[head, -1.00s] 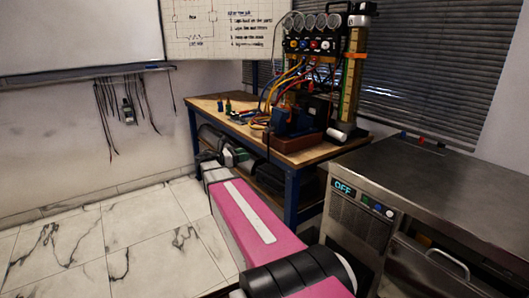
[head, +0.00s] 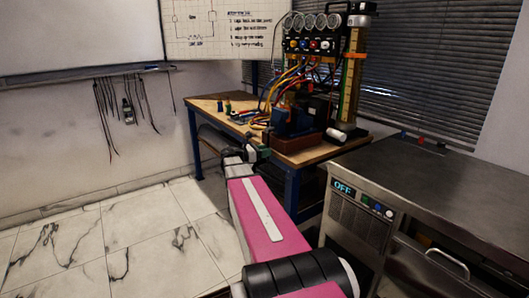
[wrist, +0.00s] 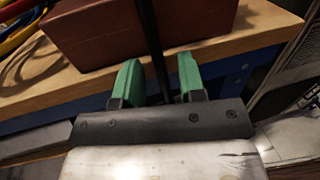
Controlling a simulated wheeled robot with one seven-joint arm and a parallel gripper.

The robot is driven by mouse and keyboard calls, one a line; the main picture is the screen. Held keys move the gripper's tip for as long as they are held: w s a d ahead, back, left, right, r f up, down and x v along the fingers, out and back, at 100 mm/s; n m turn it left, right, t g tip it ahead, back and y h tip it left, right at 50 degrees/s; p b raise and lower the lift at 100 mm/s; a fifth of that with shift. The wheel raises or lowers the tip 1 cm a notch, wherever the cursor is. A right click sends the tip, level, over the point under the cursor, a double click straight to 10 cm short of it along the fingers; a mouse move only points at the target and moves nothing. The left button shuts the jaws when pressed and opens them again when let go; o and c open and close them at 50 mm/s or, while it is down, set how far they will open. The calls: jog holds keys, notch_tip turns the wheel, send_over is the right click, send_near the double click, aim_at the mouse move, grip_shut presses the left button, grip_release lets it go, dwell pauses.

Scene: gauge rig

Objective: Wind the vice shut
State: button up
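The blue vice (head: 291,122) stands on a red-brown block at the front edge of the wooden workbench. My gripper (head: 256,148) is at the bench's front edge, left of and a little below the vice in the head view. In the wrist view my gripper (wrist: 158,78) has two green fingers, open and apart. A dark upright bar (wrist: 150,35) runs between them, with a gap visible on each side. It may be the vice's handle; I cannot tell. The vice's jaws are too small to make out.
The red-brown block (wrist: 100,30) is close ahead of the fingers. Colored hoses (head: 285,80) run from the gauge panel (head: 312,35) to the bench (head: 205,105). A steel counter (head: 430,185) stands at right. The tiled floor at left is clear.

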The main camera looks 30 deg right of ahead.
grip_shut()
jog(key=w+r+m, duration=0.1)
jog(key=w+m, duration=0.1)
jog(key=m, duration=0.1)
jog(key=w+a+r+m+y, duration=0.1)
jog(key=w+m, duration=0.2)
jog(key=w+r+m+t, duration=0.1)
jog(key=w+m, duration=0.1)
jog(key=m, duration=0.1)
jog(key=shift+w+a+r+y, duration=0.15)
jog(key=shift+w+r+y, duration=0.05)
jog(key=shift+r+y, duration=0.2)
jog(key=r+m, duration=0.1)
jog(key=w+r+m, duration=0.1)
jog(key=m+t, duration=0.1)
jog(key=shift+w+a+r, duration=0.2)
jog(key=shift+w+r, duration=0.05)
jog(key=shift+r, duration=0.15)
grip_release()
jog(key=shift+d+f, duration=0.1)
